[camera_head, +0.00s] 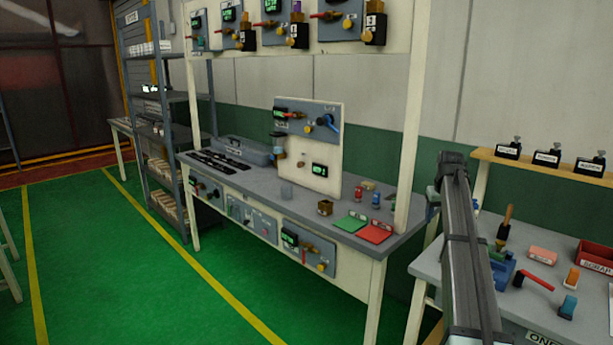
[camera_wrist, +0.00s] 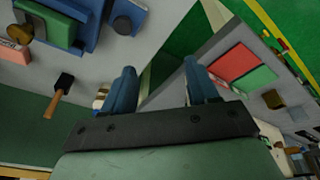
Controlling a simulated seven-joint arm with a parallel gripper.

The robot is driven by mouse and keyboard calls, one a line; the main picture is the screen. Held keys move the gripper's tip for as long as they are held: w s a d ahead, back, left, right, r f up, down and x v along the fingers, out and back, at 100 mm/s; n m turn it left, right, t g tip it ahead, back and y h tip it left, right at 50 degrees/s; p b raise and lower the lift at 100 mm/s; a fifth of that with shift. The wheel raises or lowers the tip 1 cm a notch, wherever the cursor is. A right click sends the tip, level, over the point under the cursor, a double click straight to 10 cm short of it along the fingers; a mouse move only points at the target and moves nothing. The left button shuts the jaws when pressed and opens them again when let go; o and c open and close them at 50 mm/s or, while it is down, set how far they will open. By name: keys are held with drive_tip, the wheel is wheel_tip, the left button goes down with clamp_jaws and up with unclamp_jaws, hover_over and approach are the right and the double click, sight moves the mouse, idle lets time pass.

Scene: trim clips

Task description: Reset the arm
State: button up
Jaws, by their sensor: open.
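My gripper (camera_wrist: 160,76) shows in the wrist view with its two blue fingers apart and nothing between them. It is in the air, over the gap between two grey benches. One bench, with a blue vise (camera_wrist: 98,18), is at the upper left of that view. The other, with a red mat (camera_wrist: 232,61) and a green mat (camera_wrist: 253,82), is to the right. In the head view my dark arm link stands upright at the right, in front of the right bench (camera_head: 428,268). I cannot make out the gripper's fingers there.
The middle bench (camera_head: 345,247) carries an upright panel (camera_head: 328,172), small parts and the two mats. The right bench holds the blue vise (camera_head: 502,270), a red bin (camera_head: 597,257) and hand tools. A shelf rack (camera_head: 165,125) stands at the left. Green floor (camera_head: 130,270) is clear.

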drive_tip(key=w+a+f+g, duration=0.1)
drive_tip(key=a+f, duration=1.2)
drive_tip(key=a, duration=0.1)
drive_tip(key=s+a+f+g, duration=0.1)
drive_tip(key=s+a+f, duration=0.1)
drive_tip(key=s+f, duration=0.6)
drive_tip(key=s+a+f+g, duration=0.1)
drive_tip(key=s+a+f, duration=0.15)
drive_tip(key=f, duration=0.95)
drive_tip(key=s+a+f+g, duration=0.1)
drive_tip(key=s+f, duration=0.6)
drive_tip(key=f, duration=0.2)
drive_tip(key=s+a+f+g, duration=0.1)
drive_tip(key=s+a+f, duration=0.1)
drive_tip(key=s+f, duration=0.8)
drive_tip(key=s+a+f+g, duration=0.1)
drive_tip(key=s+f, duration=0.3)
drive_tip(key=s, duration=0.8)
drive_tip(key=s+a+f+g, duration=0.2)
drive_tip(key=s+f, duration=0.1)
drive_tip(key=s, duration=1)
drive_tip(key=s+a+f+g+y, duration=0.1)
drive_tip(key=s+f, duration=0.3)
drive_tip(key=s, duration=0.8)
drive_tip(key=shift+s+a+f+g, duration=0.25)
drive_tip(key=shift+s+f+g, duration=0.05)
